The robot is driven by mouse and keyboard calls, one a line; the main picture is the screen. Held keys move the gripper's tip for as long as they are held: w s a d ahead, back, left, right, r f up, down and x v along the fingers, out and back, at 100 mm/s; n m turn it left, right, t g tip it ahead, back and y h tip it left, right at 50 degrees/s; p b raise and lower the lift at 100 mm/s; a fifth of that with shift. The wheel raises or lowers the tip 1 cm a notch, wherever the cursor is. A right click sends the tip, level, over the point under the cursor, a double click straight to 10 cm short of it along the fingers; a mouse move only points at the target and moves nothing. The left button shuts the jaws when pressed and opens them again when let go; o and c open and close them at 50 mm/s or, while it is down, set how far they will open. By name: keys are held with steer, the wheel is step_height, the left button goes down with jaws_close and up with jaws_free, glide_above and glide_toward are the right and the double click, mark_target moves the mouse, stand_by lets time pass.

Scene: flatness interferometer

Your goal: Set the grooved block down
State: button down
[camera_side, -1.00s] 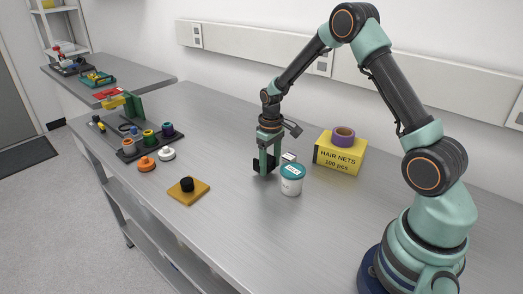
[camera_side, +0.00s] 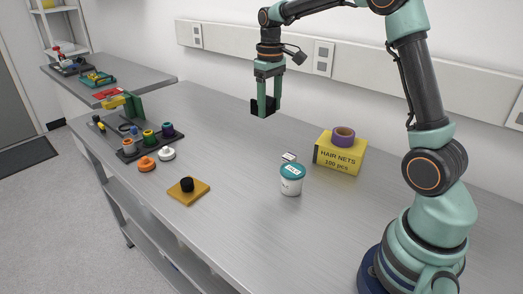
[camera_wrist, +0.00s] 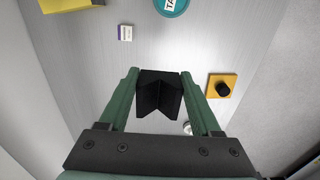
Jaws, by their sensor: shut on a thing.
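The grooved block is black with a V-shaped notch; it shows in the side view (camera_side: 262,107) and in the wrist view (camera_wrist: 158,96). My gripper (camera_side: 266,100) is shut on it, with one green finger on each side. The block hangs well above the steel bench (camera_side: 235,150), apart from everything else. In the wrist view my gripper (camera_wrist: 159,84) holds the block between its fingertips, the notch facing the camera. Part of the block's sides is hidden by the fingers.
A white tub with a teal lid (camera_side: 291,180), a small white box (camera_side: 289,157) and a yellow hair nets box (camera_side: 339,153) bearing purple tape (camera_side: 343,137) stand right. An amber plate with a black knob (camera_side: 188,192) and a dark tray (camera_side: 128,156) are left. The middle bench is clear.

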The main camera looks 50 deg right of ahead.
glide_above(254, 155)
steer(key=s+a, duration=0.1)
steer(key=s, duration=0.1)
steer(key=shift+w+d, duration=0.4)
steer(key=shift+w, duration=0.45)
step_height(254, 155, down, 20)
steer(key=shift+r, duration=0.1)
steer(key=shift+c, duration=0.4)
jaws_free()
steer(key=shift+f, duration=0.2)
steer(key=shift+r, duration=0.1)
